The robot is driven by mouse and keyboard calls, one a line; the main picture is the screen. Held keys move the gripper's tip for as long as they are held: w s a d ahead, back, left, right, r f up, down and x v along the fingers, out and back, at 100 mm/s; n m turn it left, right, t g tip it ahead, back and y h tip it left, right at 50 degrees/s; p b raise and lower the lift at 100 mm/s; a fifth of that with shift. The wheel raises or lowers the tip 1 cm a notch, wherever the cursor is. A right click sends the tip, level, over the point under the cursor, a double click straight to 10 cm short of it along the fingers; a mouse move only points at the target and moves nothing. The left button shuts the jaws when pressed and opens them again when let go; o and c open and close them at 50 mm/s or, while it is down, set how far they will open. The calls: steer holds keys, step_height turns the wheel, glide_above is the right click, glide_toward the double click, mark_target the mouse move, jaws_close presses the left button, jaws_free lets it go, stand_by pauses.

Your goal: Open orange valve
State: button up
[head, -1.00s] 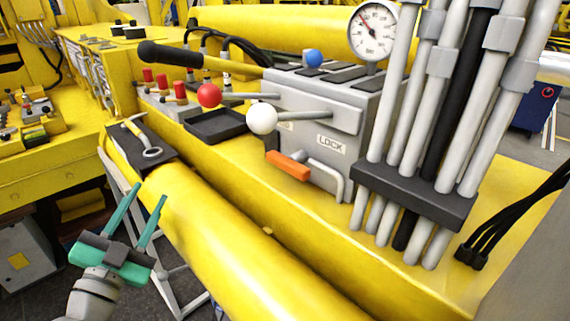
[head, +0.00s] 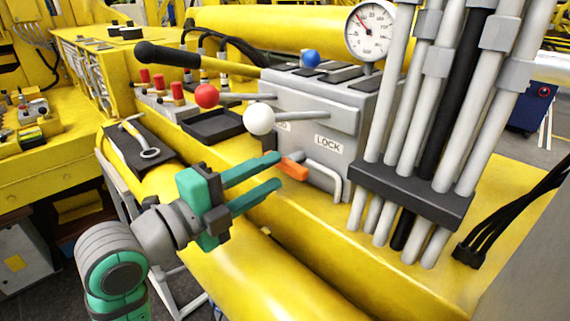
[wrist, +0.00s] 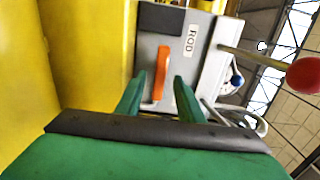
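The orange valve handle (head: 293,168) is on the lower front of the grey control block (head: 331,157), partly hidden behind my fingertips in the head view. In the wrist view the orange handle (wrist: 160,73) stands out ahead of my fingers, between their lines. My gripper (head: 279,172) is open, its two green fingers pointing right toward the handle. I cannot tell whether a fingertip touches the handle.
A white-knobbed lever (head: 259,119) and a red-knobbed lever (head: 206,96) stick out near the gripper. A bent grey pipe (head: 326,177) is right of the handle. Grey vertical pipes (head: 408,130) stand further right. A yellow tube (head: 290,262) runs below the gripper.

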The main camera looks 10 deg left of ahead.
mark_target(281, 167)
steer(key=shift+x, duration=2.45)
jaws_close()
